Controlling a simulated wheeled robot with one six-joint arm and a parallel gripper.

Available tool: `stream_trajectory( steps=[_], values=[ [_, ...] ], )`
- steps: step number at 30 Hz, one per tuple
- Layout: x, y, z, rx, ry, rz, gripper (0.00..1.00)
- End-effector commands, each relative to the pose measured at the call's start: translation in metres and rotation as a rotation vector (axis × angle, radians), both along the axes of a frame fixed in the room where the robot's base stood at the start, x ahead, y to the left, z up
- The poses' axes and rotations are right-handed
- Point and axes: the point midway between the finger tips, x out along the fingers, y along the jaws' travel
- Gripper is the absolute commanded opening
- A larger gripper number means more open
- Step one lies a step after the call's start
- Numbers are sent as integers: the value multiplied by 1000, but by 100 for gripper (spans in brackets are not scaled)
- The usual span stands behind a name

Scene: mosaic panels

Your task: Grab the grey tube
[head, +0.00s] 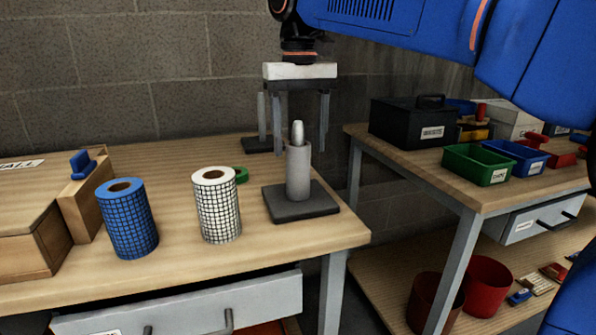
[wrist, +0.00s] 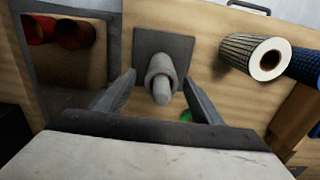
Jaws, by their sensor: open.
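The grey tube (head: 298,178) stands upright around a lighter round-topped post (head: 298,130) on a dark square base (head: 302,205), near the right end of the left bench. The post sticks out above the tube. My gripper (head: 302,148) is open and points down over it, one finger on each side in the picture. In the wrist view the tube (wrist: 157,66) and post tip (wrist: 162,92) lie between the spread fingers (wrist: 161,78). I see gaps on both sides and no grip on the tube.
A white-tiled cylinder (head: 216,205) and a blue-tiled cylinder (head: 127,220) stand to the left. A green ring (head: 241,175) lies behind the white one. A second post (head: 261,117) stands behind my gripper. Another bench with a black box (head: 420,125) and bins is at right.

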Motion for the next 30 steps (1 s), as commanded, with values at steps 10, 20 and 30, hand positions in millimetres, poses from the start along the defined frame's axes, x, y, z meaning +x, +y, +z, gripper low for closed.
stream_trajectory(
  steps=[10, 20, 30],
  values=[
    [0, 2, -28, 0, 1, 0, 60],
    [1, 3, -59, 0, 0, 0, 60],
    [1, 3, -59, 0, 0, 0, 29]
  ],
)
